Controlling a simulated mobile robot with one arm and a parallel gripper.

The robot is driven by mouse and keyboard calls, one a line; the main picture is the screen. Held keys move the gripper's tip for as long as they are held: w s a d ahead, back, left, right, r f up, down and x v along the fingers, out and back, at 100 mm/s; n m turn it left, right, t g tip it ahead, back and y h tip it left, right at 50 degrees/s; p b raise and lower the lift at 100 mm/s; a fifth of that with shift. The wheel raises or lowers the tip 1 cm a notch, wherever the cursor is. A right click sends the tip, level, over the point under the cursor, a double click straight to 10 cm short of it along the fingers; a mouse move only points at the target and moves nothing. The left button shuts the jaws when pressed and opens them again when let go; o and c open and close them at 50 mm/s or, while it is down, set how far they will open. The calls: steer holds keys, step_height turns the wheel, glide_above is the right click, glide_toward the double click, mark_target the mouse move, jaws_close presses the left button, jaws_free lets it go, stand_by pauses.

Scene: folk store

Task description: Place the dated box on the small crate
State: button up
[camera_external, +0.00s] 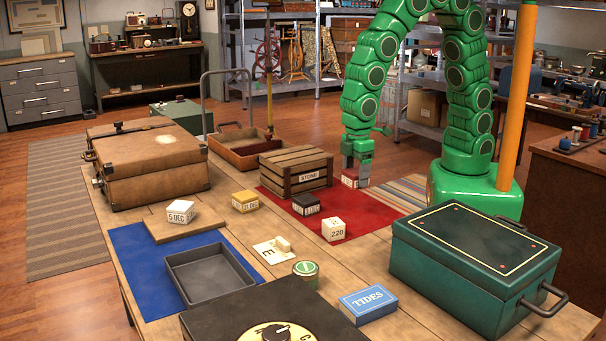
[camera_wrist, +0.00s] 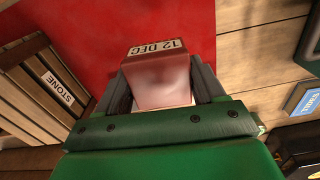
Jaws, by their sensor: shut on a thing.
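In the wrist view the box sits between both fingers, label edge at the top. The small slatted wooden crate (camera_external: 296,172), labelled "STONE", stands left of my gripper on the mat's far left part. It also shows at left in the wrist view (camera_wrist: 40,85). Its visible top is bare.
A black box (camera_external: 306,204) and a white "220" box (camera_external: 333,230) stand on the red mat (camera_external: 358,214). A yellow box (camera_external: 245,201) and a white "5 DEC" box (camera_external: 181,213) stand left. A green chest (camera_external: 475,262) stands front right, an open wooden tray (camera_external: 240,150) behind the crate.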

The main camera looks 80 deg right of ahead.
steer(key=w+d+r+n, duration=0.1)
steer(key=w+d+r, duration=0.3)
steer(key=d+r, duration=0.45)
steer(key=w+d+r, duration=0.4)
steer(key=d+r, duration=0.2)
steer(key=d, duration=0.6)
glide_toward(296, 154)
steer(key=shift+s+a+f, duration=0.15)
steer(key=shift+s+f, duration=0.55)
steer(key=shift+w+a+f, duration=0.1)
steer(key=shift+w+f, duration=0.55)
steer(key=shift+f, duration=1.6)
steer(key=shift+f, duration=0.1)
steer(key=o, duration=1.1)
